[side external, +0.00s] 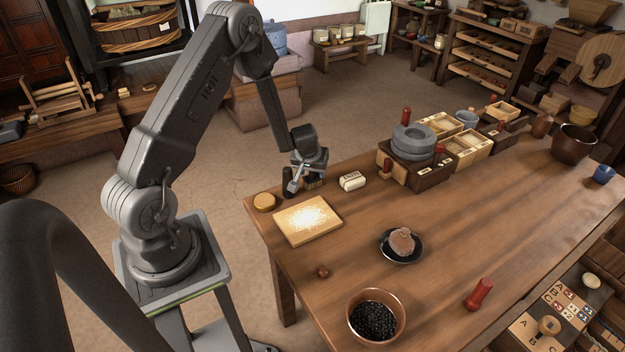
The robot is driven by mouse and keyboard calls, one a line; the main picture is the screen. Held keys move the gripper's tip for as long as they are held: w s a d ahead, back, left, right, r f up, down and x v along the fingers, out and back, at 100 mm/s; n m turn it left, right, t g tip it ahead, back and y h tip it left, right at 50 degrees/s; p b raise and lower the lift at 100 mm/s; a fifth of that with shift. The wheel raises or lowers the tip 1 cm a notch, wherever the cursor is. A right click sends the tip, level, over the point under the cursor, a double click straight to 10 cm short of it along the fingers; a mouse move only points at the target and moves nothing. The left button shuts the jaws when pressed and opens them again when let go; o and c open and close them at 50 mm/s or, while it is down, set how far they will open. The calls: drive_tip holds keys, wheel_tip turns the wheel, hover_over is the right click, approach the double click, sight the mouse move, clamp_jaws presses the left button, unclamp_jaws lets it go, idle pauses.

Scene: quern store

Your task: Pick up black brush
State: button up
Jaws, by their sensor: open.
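My gripper (300,182) points down at the far left end of the wooden table (455,225), behind a light wooden board (307,221) with white powder on it. The gripper is open. A small dark object with a striped, bristle-like side, which looks like the black brush (314,183), is right at the fingers. The gripper partly hides it, and I cannot tell whether the fingers touch it or straddle it.
A white labelled block (352,181) lies just right of the gripper. A round tan disc (264,201) is to its left. A quern with grey stones (412,143) and wooden boxes stand further right. A bowl of dark grains (376,318) is in front.

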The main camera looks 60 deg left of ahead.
drive_tip(key=shift+c, duration=0.4)
clamp_jaws()
drive_tip(key=shift+r, duration=0.1)
